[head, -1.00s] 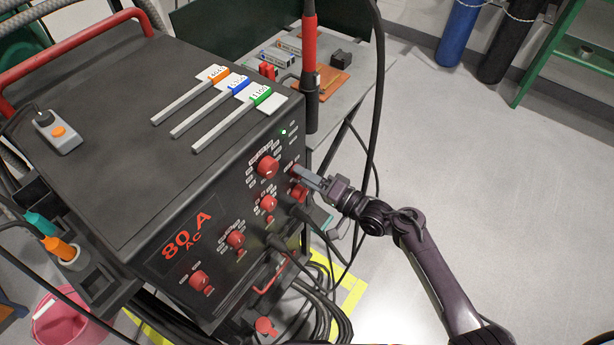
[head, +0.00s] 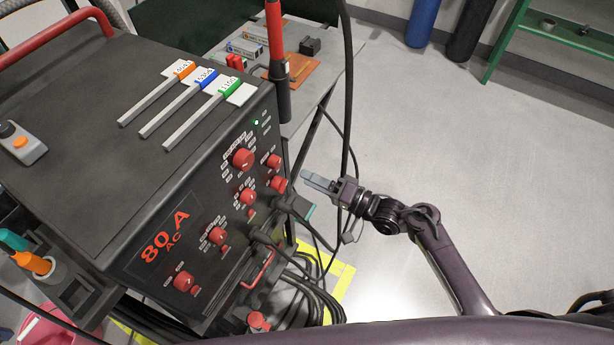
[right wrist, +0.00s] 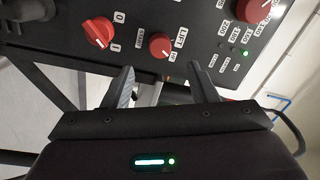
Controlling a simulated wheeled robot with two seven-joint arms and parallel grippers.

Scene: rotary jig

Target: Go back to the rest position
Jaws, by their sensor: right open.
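My right gripper (head: 306,178) is open and empty, just right of the welding machine's front panel (head: 205,205) and apart from it. In the right wrist view its two fingers (right wrist: 162,78) are spread with nothing between them. Beyond them, the panel shows a red 0/1 switch (right wrist: 98,31) and a red LIFT knob (right wrist: 161,45). In the head view a large dark arm link of mine crosses the bottom edge. My left gripper is not in view.
Three electrodes with orange, blue and green tags (head: 190,92) lie on the machine top. A metal side table (head: 318,78) stands behind. Cables (head: 305,285) are coiled below the panel. The floor on the right (head: 480,170) is clear.

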